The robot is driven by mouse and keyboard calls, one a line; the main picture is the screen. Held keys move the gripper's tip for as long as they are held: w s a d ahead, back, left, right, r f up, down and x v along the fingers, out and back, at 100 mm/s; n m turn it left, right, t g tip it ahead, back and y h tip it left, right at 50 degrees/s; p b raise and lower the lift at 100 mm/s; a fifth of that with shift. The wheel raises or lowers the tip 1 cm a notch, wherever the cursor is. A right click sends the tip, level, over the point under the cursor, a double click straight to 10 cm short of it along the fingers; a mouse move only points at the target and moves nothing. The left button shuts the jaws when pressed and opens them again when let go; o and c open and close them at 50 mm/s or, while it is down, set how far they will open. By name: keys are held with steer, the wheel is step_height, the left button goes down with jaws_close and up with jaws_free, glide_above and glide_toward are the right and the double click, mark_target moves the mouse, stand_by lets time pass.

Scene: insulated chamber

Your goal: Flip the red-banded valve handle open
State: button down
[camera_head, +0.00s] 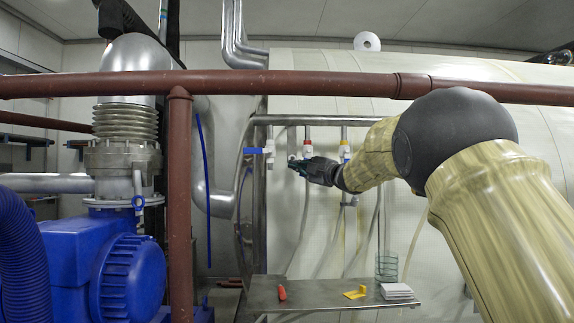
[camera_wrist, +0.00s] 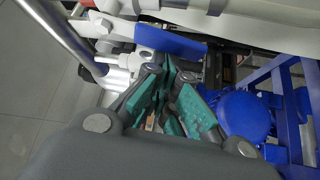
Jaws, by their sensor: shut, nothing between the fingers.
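The red-banded valve (camera_head: 307,148) hangs from the horizontal metal pipe in the head view, between a blue-handled valve (camera_head: 269,152) on the left and a yellow-banded valve (camera_head: 344,152) on the right. My gripper (camera_head: 292,164) is just below and left of the red band, with its fingers pointing left. I cannot tell whether it touches the valve; its handle is not clear there. In the wrist view the teal-padded fingers (camera_wrist: 168,64) are shut and empty. A blue handle (camera_wrist: 170,40) on white fittings lies just beyond the tips; I cannot tell which valve it belongs to.
A brown pipe (camera_head: 290,84) crosses in front, with a brown post (camera_head: 180,200) at left. A metal shelf (camera_head: 325,295) below holds a red-handled item (camera_head: 282,292), a yellow piece (camera_head: 355,292) and a glass beaker (camera_head: 387,266). Blue machinery (camera_head: 100,265) fills the lower left.

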steer(key=shift+d, duration=0.1)
steer(key=s+d+b, duration=0.2)
steer(key=s+b, duration=0.2)
steer(key=s, duration=0.3)
steer(key=shift+s+f+b, duration=0.35)
steer(key=shift+s+f, duration=0.05)
stand_by(0.3)
steer(key=shift+d, duration=0.1)
